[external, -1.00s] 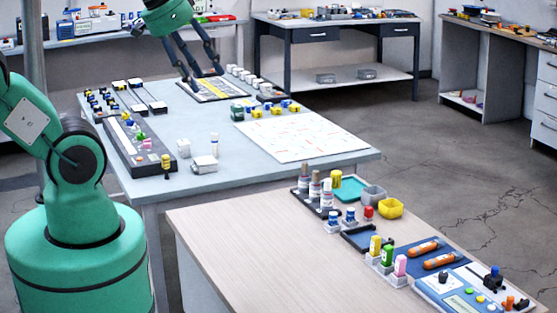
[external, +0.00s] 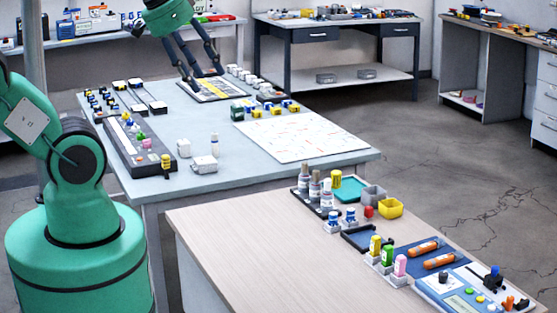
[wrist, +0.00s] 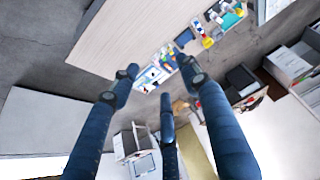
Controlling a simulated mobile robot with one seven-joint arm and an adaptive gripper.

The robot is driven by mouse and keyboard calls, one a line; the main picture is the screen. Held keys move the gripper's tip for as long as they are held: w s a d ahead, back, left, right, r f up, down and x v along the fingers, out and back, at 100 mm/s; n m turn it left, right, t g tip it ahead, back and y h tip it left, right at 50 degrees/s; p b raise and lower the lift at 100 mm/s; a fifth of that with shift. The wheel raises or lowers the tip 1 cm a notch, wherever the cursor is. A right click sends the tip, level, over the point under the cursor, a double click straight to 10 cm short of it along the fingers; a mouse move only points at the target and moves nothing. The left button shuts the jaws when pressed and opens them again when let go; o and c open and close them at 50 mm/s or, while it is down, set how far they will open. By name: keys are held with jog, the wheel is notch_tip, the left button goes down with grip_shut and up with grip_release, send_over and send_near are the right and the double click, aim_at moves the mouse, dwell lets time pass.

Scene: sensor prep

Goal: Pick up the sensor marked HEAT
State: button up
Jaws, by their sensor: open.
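My gripper (external: 206,80) has slim dark fingers, spread apart and empty, in the external view. It hangs at the far end of the blue-grey table, over or just in front of a dark board with a yellow strip (external: 213,89); the exact height is unclear. In the wrist view my gripper (wrist: 157,70) shows its fingers apart with nothing between them. No HEAT mark can be read in any view. Small white blocks (external: 240,74) stand in a row right of the board, and yellow-and-dark parts (external: 275,111) lie nearer; their labels are too small to read.
A dark tray (external: 148,165) with coloured pieces lies along the table's left side. A white printed sheet (external: 303,136) covers the right. A wooden table (external: 240,225) in front carries bottles, coloured cups (external: 391,208) and a control panel (external: 465,290). The blue-grey table's middle is mostly clear.

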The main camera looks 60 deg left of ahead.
dwell(0.3)
jog(key=o, duration=0.5)
